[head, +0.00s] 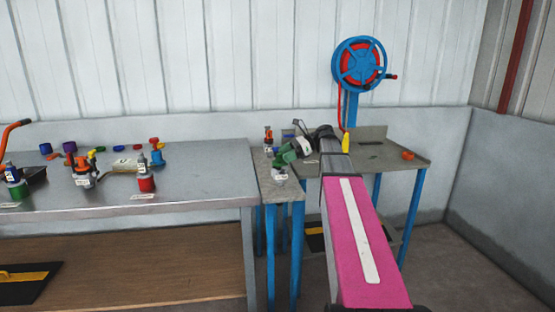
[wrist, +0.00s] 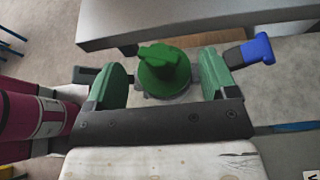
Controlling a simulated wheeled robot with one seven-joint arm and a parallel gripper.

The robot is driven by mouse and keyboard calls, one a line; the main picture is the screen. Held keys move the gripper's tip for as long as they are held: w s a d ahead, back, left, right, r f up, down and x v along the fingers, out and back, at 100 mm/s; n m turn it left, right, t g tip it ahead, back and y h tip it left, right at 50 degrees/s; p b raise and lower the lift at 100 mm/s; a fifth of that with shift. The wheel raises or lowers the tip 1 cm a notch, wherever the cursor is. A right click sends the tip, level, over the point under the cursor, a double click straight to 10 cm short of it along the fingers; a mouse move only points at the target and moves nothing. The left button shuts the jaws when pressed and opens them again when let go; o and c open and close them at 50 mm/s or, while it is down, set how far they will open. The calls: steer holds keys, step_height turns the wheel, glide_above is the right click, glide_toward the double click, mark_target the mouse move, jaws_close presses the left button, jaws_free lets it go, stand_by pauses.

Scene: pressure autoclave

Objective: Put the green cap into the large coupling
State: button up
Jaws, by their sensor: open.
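The green cap (wrist: 163,68) shows in the wrist view with its knob toward the camera. It lies between the two green finger pads of my gripper (wrist: 162,78). The jaws are open, with a gap on each side of the cap. A grey rounded part shows under the cap and is mostly hidden, so I cannot tell whether it is the large coupling or whether the cap is seated in it. In the head view my gripper (head: 289,154) is over the narrow grey table (head: 272,191), and the cap cannot be told apart from the green pads.
The long metal bench (head: 200,180) at left holds several colored fittings. A blue handwheel (head: 359,64) stands behind the right table (head: 385,160), which carries an orange ring (head: 408,155).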

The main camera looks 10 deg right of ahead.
steer(key=v, duration=0.7)
steer(key=shift+d, duration=0.2)
